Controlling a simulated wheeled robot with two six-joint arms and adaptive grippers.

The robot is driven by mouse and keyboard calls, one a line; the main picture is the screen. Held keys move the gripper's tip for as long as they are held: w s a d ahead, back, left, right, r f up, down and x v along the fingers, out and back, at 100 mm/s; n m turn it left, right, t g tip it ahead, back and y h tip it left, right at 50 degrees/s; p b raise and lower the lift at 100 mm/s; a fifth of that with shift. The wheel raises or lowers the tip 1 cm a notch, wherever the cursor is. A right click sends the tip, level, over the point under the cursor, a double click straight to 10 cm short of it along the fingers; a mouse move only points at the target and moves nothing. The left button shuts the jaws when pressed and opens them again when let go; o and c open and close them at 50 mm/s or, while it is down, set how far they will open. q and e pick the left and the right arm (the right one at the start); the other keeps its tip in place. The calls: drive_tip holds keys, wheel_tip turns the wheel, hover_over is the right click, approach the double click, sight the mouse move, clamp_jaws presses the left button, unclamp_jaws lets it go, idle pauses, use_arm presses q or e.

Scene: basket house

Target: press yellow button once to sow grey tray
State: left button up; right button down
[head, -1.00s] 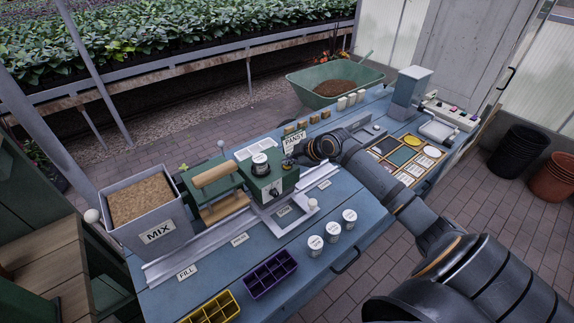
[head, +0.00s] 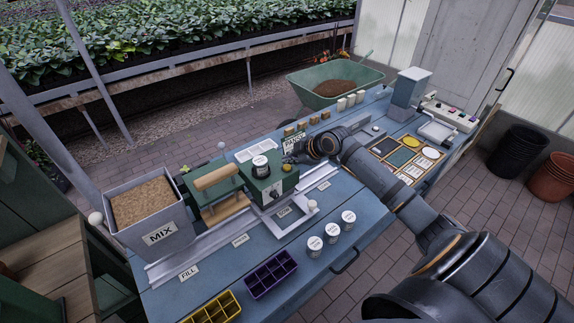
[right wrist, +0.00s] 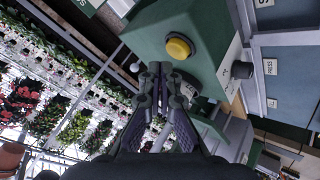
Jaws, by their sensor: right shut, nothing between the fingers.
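The yellow button (head: 287,168) sits on top of the green sowing box (head: 268,186), which straddles the metal rail. My right gripper (head: 293,158) is shut and empty, just behind the button. In the right wrist view the button (right wrist: 179,46) shows whole and uncovered on the green housing, and the shut fingertips (right wrist: 160,68) are beside it; I see no clear contact. A grey metal frame (head: 291,222) with a SOW label lies in front of the box; I cannot tell whether the grey tray is in it. My left gripper is not in view.
A purple tray (head: 270,275) and a yellow tray (head: 212,308) lie at the bench front, near several white-lidded jars (head: 331,232). The MIX hopper (head: 148,222) and a wooden-handled green press (head: 215,190) stand left. A white tray (head: 259,151) lies behind the box.

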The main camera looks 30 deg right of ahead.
sight(289, 168)
wheel_tip(289, 168, up, 5)
drive_tip(key=p, duration=0.4)
idle(0.5)
drive_tip(key=shift+f, duration=0.15)
idle(0.4)
